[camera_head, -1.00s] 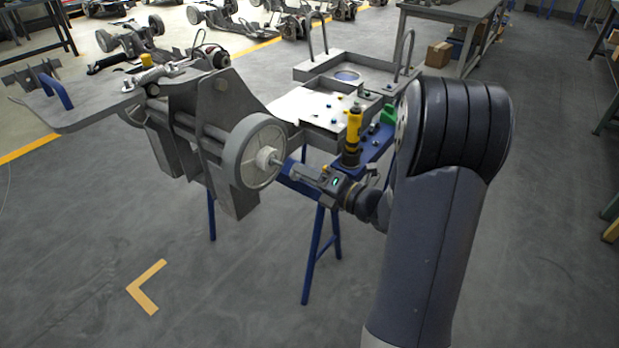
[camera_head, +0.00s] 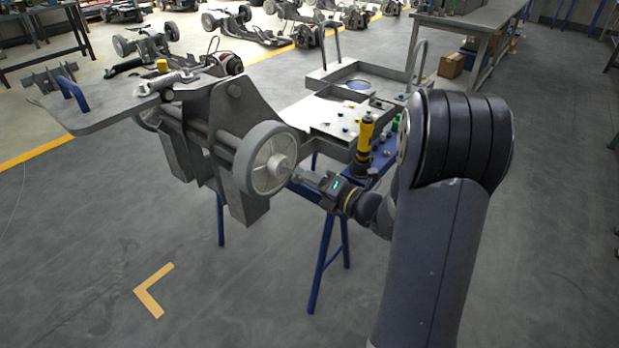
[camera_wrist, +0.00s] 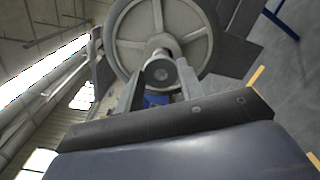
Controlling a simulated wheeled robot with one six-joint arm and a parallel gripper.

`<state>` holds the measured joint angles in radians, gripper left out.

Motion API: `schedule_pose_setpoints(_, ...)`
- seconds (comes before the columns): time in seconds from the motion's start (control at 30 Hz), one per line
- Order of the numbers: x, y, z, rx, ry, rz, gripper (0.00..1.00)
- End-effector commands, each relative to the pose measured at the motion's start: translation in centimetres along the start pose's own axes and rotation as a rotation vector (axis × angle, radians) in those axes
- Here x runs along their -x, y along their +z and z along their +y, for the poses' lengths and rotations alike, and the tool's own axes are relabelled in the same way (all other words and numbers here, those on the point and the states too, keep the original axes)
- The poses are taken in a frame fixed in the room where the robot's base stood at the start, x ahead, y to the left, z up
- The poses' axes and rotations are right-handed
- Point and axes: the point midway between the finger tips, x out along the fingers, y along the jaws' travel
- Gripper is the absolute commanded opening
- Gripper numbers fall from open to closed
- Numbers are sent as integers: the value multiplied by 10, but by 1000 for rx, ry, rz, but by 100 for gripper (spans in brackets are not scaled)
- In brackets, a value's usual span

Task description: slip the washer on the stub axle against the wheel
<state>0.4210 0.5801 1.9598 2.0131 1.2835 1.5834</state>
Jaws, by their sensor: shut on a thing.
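The light grey wheel (camera_head: 268,158) is mounted upright at the near end of the raised chassis, and its spoked face fills the top of the wrist view (camera_wrist: 163,40). My gripper (camera_head: 294,171) is level with the wheel's hub and close to its outer face. In the wrist view its two fingers are on either side of a grey round piece (camera_wrist: 160,73), which I take to be the washer. The piece is in front of the hub and appears lined up with it. The stub axle is mostly hidden, so I cannot tell whether the washer is around it.
The chassis plate (camera_head: 110,108) extends left of the wheel. A blue-legged stand (camera_head: 322,262) is below my gripper. A yellow and black tool (camera_head: 364,145) and a grey tray (camera_head: 345,108) are behind it. The floor at front left is clear.

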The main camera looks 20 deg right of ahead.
Motion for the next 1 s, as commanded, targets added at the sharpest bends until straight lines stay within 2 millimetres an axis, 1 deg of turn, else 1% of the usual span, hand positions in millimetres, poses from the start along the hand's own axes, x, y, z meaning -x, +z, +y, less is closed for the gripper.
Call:
schedule_pose_setpoints(0.37, -1, 0, 0, 0, 1, 0, 12)
schedule_pose_setpoints(1.0, -14, 0, 0, 0, 1, 1, 12)
